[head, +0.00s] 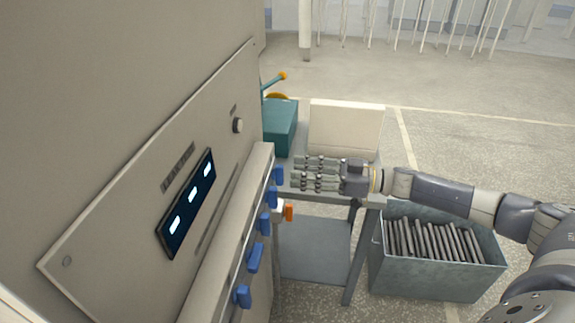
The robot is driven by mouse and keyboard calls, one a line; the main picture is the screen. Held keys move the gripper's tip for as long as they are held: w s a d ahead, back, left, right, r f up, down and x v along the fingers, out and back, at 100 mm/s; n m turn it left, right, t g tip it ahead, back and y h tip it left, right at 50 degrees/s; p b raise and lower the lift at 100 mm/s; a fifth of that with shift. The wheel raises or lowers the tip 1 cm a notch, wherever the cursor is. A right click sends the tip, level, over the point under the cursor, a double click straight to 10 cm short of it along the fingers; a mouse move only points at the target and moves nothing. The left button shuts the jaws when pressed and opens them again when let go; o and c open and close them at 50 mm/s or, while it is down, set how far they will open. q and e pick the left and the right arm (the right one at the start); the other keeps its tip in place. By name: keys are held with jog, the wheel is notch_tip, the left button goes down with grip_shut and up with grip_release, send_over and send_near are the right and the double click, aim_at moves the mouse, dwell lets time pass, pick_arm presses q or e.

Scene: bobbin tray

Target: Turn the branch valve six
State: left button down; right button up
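A row of blue valve handles runs along the pale rail on the machine's front: a far one (278,175), a second (272,197), a third (265,222), a fourth (254,257) and a near one (243,296). No number shows on them, so I cannot tell which is valve six. An orange handle (289,212) sticks out low beside the row. My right gripper (294,172) comes in from the right, its fingers apart and empty, tips pointing at the farthest blue handle. A small gap seems to separate them. My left gripper is out of view.
The machine panel (110,235) with a lit display (188,203) and a round knob (238,125) fills the left. A grey cart (315,245) stands below my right gripper, with a teal box (279,125) behind. A metal bin of dark plates (425,275) stands right.

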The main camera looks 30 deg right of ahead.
aim_at(283, 171)
jog(key=x, duration=0.3)
jog(key=shift+d+p, duration=0.1)
jog(key=shift+p, duration=0.2)
jog(key=shift+w+a, duration=0.4)
jog(key=shift+a, duration=0.15)
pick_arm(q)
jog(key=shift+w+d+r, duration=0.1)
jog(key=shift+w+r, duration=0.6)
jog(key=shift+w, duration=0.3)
pick_arm(e)
jog(key=shift+f, duration=0.1)
grip_shut()
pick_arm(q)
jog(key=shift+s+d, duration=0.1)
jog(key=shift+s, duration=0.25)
